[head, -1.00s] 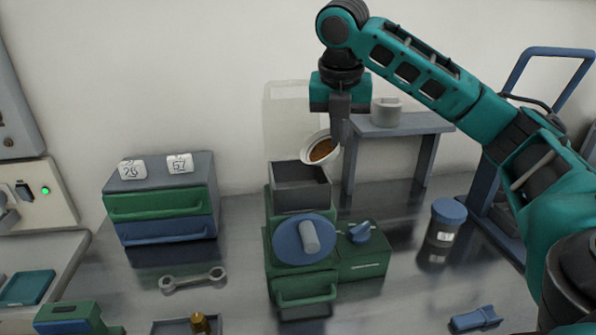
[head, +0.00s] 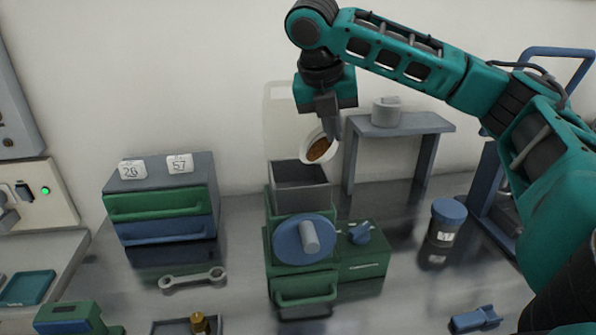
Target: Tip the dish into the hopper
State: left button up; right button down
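A white dish (head: 319,149) with brown granular contents hangs in the air, tilted, just above the right rim of the open-topped grey hopper (head: 301,196). The hopper sits on a green machine with a round blue disc (head: 304,239) on its front. My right gripper (head: 330,132) points down and is shut on the rim of the dish. The brown contents are still in the dish. The inside of the hopper looks dark, and I cannot see any material in it. My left gripper is not in view.
A grey stand (head: 400,125) with a small lidded pot (head: 386,111) stands right of the hopper. A drawer unit (head: 161,205) stands left. A blue-lidded jar (head: 446,220), a wrench (head: 192,279) and a blue holder (head: 476,319) lie around the bench.

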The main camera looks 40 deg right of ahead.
jog(key=shift+a+r, duration=0.15)
dwell(0.3)
jog(key=shift+w+a+r+g+h, duration=0.15)
jog(key=shift+a+h, duration=0.05)
jog(key=shift+h, duration=0.25)
jog(key=shift+w+a+r+g+h, duration=0.1)
jog(key=shift+a+g+h, duration=0.1)
jog(key=shift+h, duration=0.25)
jog(key=shift+w+a+r+h, duration=0.15)
jog(key=shift+a+r+h, duration=0.05)
jog(key=shift+a+h, duration=0.2)
jog(key=shift+a+n+g+h, duration=0.1)
jog(key=shift+n+g+h, duration=0.15)
jog(key=shift+n+h, duration=0.05)
jog(key=shift+w+a+r+h, duration=0.2)
jog(key=shift+w+a+h, duration=0.1)
jog(key=shift+a+h, duration=0.35)
jog(key=shift+d, duration=0.1)
